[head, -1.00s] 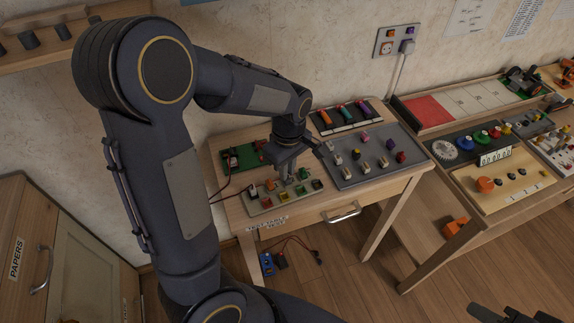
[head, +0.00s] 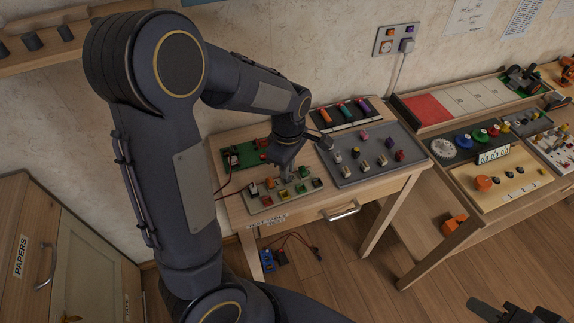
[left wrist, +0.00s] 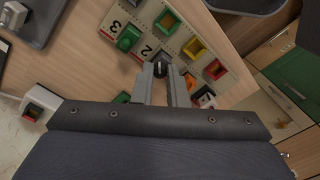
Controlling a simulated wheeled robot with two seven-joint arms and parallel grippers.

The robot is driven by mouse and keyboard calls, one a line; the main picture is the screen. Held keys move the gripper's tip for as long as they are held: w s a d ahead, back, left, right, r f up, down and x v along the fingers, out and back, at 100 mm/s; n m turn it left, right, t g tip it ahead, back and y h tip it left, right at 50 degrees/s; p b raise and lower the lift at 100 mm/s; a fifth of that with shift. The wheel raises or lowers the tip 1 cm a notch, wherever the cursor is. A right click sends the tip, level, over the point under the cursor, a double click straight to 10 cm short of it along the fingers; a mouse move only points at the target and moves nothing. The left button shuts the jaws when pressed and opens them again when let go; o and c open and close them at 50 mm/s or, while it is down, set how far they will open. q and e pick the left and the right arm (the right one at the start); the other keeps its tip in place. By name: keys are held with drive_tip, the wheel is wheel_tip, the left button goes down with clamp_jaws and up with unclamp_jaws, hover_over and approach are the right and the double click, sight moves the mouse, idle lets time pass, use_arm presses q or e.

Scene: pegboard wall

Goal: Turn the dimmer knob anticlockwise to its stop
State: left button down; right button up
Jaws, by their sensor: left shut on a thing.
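The dimmer knob (left wrist: 160,69) is a small dark knob on the pale grey switch panel (left wrist: 183,40). In the left wrist view it sits between the two fingertips of my left gripper (left wrist: 161,75), which is shut on it. In the head view my left gripper (head: 286,178) reaches down onto the switch panel (head: 262,205) at the table's front, and hides the knob there. The knob's pointer and stop cannot be made out. A dark part of my right gripper (head: 500,312) shows at the bottom right edge; its fingers are not clear.
Green, orange, yellow and red switches crowd the panel beside the knob, including a green rocker (left wrist: 128,38). A green board (head: 240,155) lies behind. A grey tray (head: 370,165) with several small parts is to the right. A drawer handle (head: 341,211) is below.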

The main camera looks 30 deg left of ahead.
use_arm(q)
drive_tip(key=c, duration=1.4)
unclamp_jaws()
wheel_tip(320, 180, up, 8)
drive_tip(key=shift+w+f+p, duration=0.1)
drive_tip(key=shift+p, duration=0.25)
